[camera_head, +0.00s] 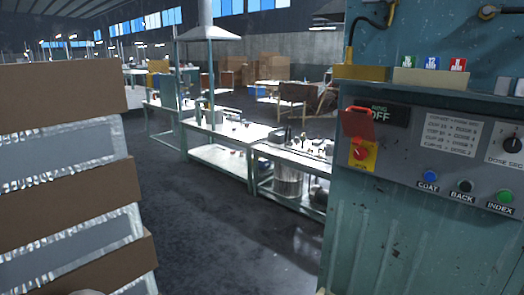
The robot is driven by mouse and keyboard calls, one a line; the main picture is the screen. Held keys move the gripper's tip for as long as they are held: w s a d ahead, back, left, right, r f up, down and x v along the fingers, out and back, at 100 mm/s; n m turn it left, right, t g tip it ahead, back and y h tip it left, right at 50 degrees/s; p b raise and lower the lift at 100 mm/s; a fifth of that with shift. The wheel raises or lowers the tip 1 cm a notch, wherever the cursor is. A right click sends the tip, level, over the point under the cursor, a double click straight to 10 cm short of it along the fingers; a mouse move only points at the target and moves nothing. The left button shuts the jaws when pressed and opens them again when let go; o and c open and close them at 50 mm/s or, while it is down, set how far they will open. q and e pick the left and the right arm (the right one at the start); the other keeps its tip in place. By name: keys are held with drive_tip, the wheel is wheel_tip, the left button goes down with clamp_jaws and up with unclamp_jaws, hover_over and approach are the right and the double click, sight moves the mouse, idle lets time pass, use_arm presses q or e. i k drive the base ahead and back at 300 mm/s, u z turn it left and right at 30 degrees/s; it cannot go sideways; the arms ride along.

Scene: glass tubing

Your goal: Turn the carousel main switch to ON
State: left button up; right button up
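The teal machine cabinet (345,235) stands at the right with a grey control panel (400,170) on its front. A red knob on a yellow plate (362,155), which looks like the main switch, sits at the panel's left end. An orange-red flap or plate (357,123) is just above it; I cannot tell how it is attached. A dark sign (381,114) beside the flap shows "OFF" in green letters. The knob's exact angle is too small to read. Neither of my grippers can be made out in this view.
The panel also holds a blue button (430,176), a dark button (465,186), a green button (504,196) and a black dial (512,144). Open floor (215,235) lies between, with white workbenches (225,130) behind.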

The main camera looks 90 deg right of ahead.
sight(359, 153)
drive_tip(key=u, duration=0.65)
drive_tip(key=i, duration=0.2)
drive_tip(key=z, duration=2.75)
drive_tip(key=i, duration=0.1)
drive_tip(key=z, duration=1.05)
drive_tip(key=k, duration=0.6)
drive_tip(key=z, duration=0.3)
drive_tip(key=i, duration=1.6)
drive_tip(key=u, duration=0.35)
